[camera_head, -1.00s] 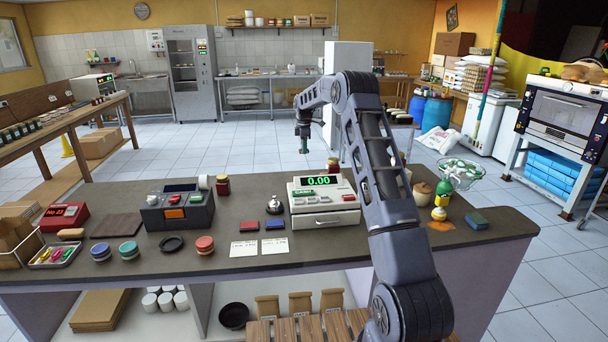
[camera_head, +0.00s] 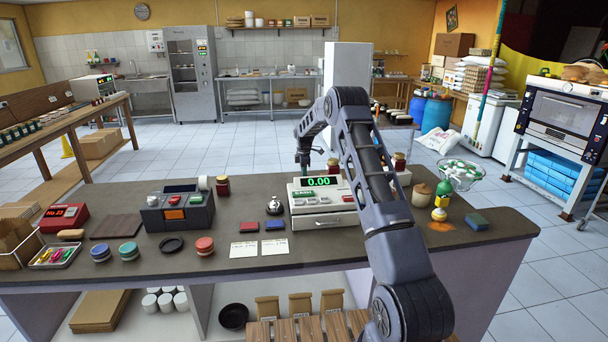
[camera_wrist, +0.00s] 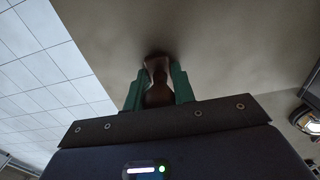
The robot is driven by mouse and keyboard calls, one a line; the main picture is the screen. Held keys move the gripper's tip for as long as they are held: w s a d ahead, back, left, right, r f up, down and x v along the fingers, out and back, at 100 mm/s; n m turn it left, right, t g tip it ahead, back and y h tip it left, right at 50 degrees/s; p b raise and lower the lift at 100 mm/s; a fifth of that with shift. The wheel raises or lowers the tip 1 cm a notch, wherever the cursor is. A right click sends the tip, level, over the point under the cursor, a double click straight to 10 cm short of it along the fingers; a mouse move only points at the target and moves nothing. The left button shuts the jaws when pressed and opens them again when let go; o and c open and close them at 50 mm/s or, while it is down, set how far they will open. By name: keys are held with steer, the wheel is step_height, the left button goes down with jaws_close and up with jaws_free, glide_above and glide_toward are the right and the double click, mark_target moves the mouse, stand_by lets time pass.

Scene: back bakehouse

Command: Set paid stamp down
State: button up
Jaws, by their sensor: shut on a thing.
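The paid stamp (camera_wrist: 158,90), seen as a brown waisted handle in the wrist view, stands between my green fingers. My gripper (camera_wrist: 158,88) is shut on it. Its lower end faces the counter top (camera_wrist: 220,60), with a dark shadow close around it; I cannot tell whether it touches. In the head view my gripper (camera_head: 304,162) is low at the counter's far side, just behind the cash register (camera_head: 322,205). The register and my arm hide the stamp there.
A bell (camera_head: 274,205), a red pad (camera_head: 249,227) and a blue pad (camera_head: 275,225) lie left of the register. Lidded jars (camera_head: 333,166) stand behind it. The wrist view shows bare counter around the stamp and a floor edge at left.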

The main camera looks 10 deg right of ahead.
steer(key=shift+f, duration=0.1)
steer(key=o, duration=1)
